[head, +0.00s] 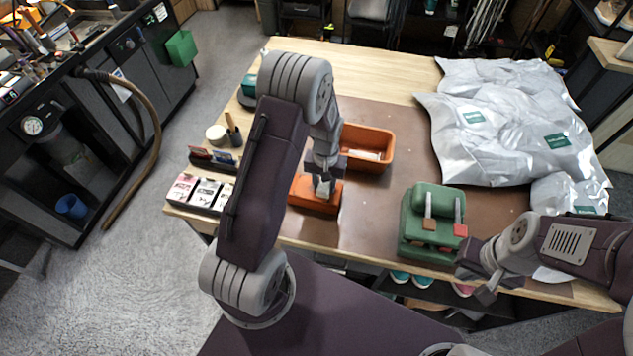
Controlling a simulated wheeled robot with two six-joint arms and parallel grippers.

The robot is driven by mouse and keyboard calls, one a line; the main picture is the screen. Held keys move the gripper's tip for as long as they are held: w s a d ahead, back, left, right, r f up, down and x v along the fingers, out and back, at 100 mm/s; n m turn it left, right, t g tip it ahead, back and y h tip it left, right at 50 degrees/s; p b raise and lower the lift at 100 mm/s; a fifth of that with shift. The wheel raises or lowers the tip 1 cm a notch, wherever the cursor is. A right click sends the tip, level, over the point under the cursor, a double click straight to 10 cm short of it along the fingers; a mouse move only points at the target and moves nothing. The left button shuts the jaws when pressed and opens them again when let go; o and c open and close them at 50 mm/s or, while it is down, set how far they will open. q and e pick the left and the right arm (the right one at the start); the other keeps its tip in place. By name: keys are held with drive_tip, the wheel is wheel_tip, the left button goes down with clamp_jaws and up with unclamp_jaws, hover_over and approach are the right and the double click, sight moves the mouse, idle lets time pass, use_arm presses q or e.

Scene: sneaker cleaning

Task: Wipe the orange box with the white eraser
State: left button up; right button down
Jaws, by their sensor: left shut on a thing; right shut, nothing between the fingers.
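The orange box (312,203) lies on the brown mat near the table's front edge, left of the middle. My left gripper (323,181) points down right over it. It is shut on a small pale piece, apparently the white eraser (324,189), which is mostly hidden by the fingers. The eraser seems to be at the box's top face; whether it touches cannot be told. My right gripper (477,285) is shut and empty at the table's front edge, right of the green holder.
An orange bin (385,134) with pale contents stands just behind the box. A green holder (418,200) with brushes stands to the right. Silver bags (510,115) cover the right rear. Small cartons (203,193) sit at left. The mat between box and holder is clear.

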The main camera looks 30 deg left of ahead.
sight(335, 194)
use_arm(q)
drive_tip(key=shift+w+d, duration=0.15)
drive_tip(key=shift+d, duration=0.7)
drive_tip(key=shift+w+d, duration=0.15)
drive_tip(key=shift+d, duration=0.65)
drive_tip(key=shift+w+d, duration=0.1)
drive_tip(key=shift+d, duration=0.2)
drive_tip(key=shift+f, duration=0.2)
drive_tip(key=shift+s+a+r, duration=0.1)
drive_tip(key=shift+s+a, duration=0.05)
drive_tip(key=shift+s, duration=0.05)
drive_tip(key=shift+s+a+p, duration=0.1)
drive_tip(key=shift+a+p, duration=0.2)
drive_tip(key=shift+a, duration=0.4)
drive_tip(key=shift+s+a, duration=0.15)
drive_tip(key=shift+a, duration=0.9)
drive_tip(key=shift+s+a+r+p, duration=0.1)
drive_tip(key=shift+s+a+p, duration=0.05)
drive_tip(key=shift+a, duration=0.55)
drive_tip(key=shift+s+a+r+p, duration=0.1)
drive_tip(key=shift+a+p, duration=0.05)
drive_tip(key=shift+a, duration=0.95)
drive_tip(key=shift+d, duration=0.1)
